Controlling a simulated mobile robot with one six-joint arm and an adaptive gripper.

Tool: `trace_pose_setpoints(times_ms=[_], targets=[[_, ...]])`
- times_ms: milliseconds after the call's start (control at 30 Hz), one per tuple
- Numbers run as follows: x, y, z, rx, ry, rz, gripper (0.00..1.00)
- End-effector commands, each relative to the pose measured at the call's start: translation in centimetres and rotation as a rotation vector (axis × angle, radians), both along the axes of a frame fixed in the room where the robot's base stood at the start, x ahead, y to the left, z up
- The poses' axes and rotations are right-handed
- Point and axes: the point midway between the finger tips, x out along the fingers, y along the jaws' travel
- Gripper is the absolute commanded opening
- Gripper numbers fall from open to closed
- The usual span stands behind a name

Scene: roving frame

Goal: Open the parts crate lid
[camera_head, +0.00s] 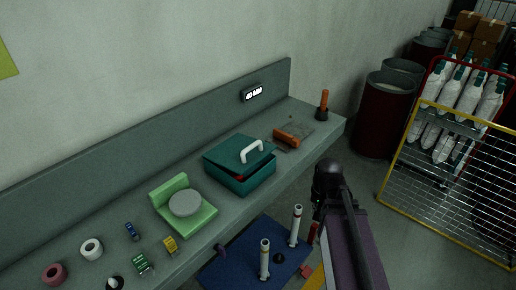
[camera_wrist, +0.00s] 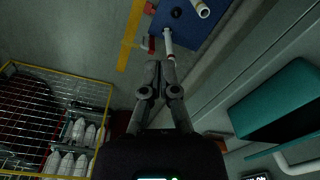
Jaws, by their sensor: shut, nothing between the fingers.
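The parts crate (camera_head: 248,182) is a teal box on the grey bench, with a teal lid (camera_head: 228,148) and a white handle (camera_head: 252,150) on top. The lid sits tilted, with a narrow gap and a strip of red showing under its near edge. In the wrist view the crate (camera_wrist: 285,100) is at the right, its lid edge apart from the body, with the handle (camera_wrist: 298,166) partly cut off. My gripper (camera_wrist: 160,66) is shut and empty, away from the crate, over the floor side of the bench. Its fingers cannot be made out in the head view.
A green fixture with a grey disc (camera_head: 186,203) stands left of the crate. An orange-handled tool (camera_head: 291,136) lies right of it. A blue mat (camera_head: 240,268) with white cylinders (camera_head: 265,258) is below the bench. A yellow-framed mesh panel (camera_head: 450,175) stands at right.

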Motion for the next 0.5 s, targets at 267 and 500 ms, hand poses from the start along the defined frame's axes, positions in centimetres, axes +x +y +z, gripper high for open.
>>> trace_pose_setpoints(times_ms=[267,500], targets=[[4.8,2.9,2.9,0.080,-0.032,-0.369,0.00],[8.7,5.7,5.2,0.171,-0.035,-0.718,0.00]])
